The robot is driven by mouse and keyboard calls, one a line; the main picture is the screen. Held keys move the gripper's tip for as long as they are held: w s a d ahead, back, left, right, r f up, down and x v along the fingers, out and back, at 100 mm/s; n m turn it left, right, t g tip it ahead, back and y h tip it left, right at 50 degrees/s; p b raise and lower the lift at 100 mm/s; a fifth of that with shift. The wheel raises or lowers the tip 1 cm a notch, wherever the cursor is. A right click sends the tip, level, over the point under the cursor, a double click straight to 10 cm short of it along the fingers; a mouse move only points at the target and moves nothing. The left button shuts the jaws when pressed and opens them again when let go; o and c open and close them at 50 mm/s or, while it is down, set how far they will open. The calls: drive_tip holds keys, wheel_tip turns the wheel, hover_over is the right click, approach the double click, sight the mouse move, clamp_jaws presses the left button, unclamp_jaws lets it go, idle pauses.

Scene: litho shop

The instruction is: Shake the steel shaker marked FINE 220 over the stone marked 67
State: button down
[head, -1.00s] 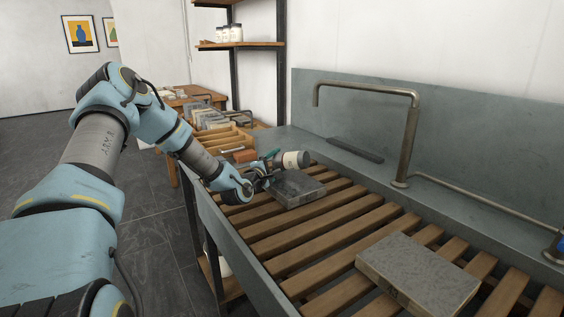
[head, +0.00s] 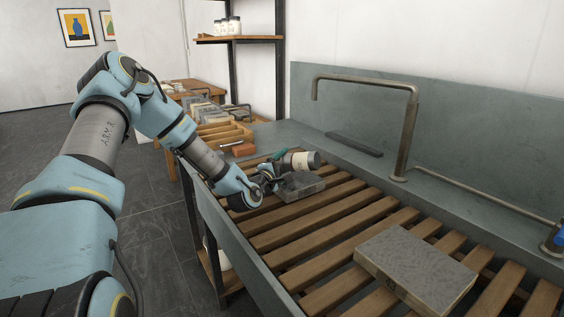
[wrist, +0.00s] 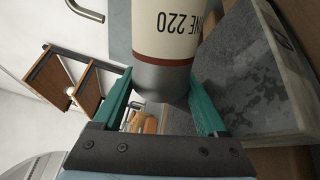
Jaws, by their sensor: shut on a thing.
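My gripper (wrist: 160,95) is shut on the steel shaker (wrist: 166,40), which shows the label end "NE 220" upside down in the wrist view. In the head view the shaker (head: 302,161) lies tilted on its side in the jaws, its cream label facing me. It is above or just behind a grey stone (head: 300,188) on the slats; this stone (wrist: 262,80) also shows beside the shaker in the wrist view.
The wooden slats (head: 317,225) span a grey sink with a raised back wall. A bent metal tap (head: 408,130) rises from the back. A wooden rack with stones stands beyond the sink's far end, near an orange-brown block (head: 243,149). Bare slats separate the two stones.

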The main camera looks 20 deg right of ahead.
sight(293, 169)
drive_tip(key=shift+s+d, duration=0.25)
drive_tip(key=shift+s, duration=0.9)
drive_tip(key=shift+s+d, duration=0.2)
drive_tip(key=shift+s, duration=0.9)
